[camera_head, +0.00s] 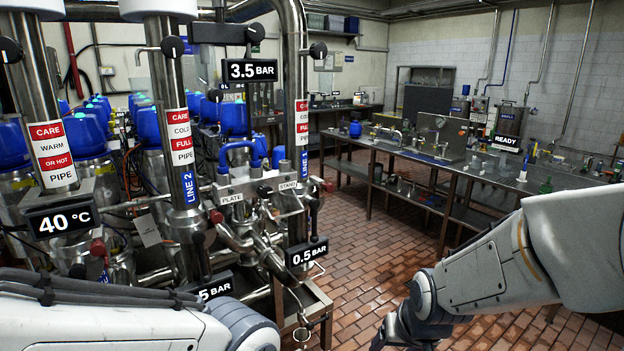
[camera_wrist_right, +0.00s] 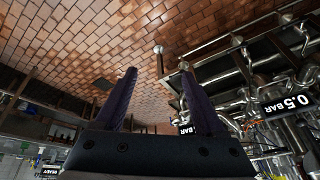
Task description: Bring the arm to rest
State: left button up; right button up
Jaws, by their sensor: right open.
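My right arm (camera_head: 500,265) comes in from the right in the head view, bent over the tiled floor, with its lower end at the bottom edge. In the right wrist view my right gripper (camera_wrist_right: 158,100) has its two dark fingers spread wide, with nothing between them but brick floor. It is apart from the valve rig, whose pipes show to its right. My left arm (camera_head: 110,325) lies across the lower left corner of the head view; its gripper is out of the picture.
The valve rig stands at left, with a 0.5 BAR display (camera_head: 307,254), a 3.5 BAR display (camera_head: 250,70), a 40 °C display (camera_head: 62,221) and a PLATE label (camera_head: 231,198). A long steel bench (camera_head: 490,180) runs along the right. Brick floor (camera_head: 375,240) between them is clear.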

jog(key=s+d+f+n+g, duration=0.1)
jog(key=s+d+f+g, duration=0.15)
jog(key=s+d, duration=0.2)
jog(key=s+a+r+n+g, duration=0.1)
jog(key=s+a+r+n, duration=0.1)
jog(key=s+a, duration=0.5)
jog(key=s+a+r+n+g, duration=0.1)
jog(key=s+a+r+n, duration=0.2)
jog(key=s+a+n, duration=0.2)
jog(key=shift+s+a+r, duration=0.2)
jog(key=shift+s+a, duration=0.95)
jog(key=shift+a, duration=0.1)
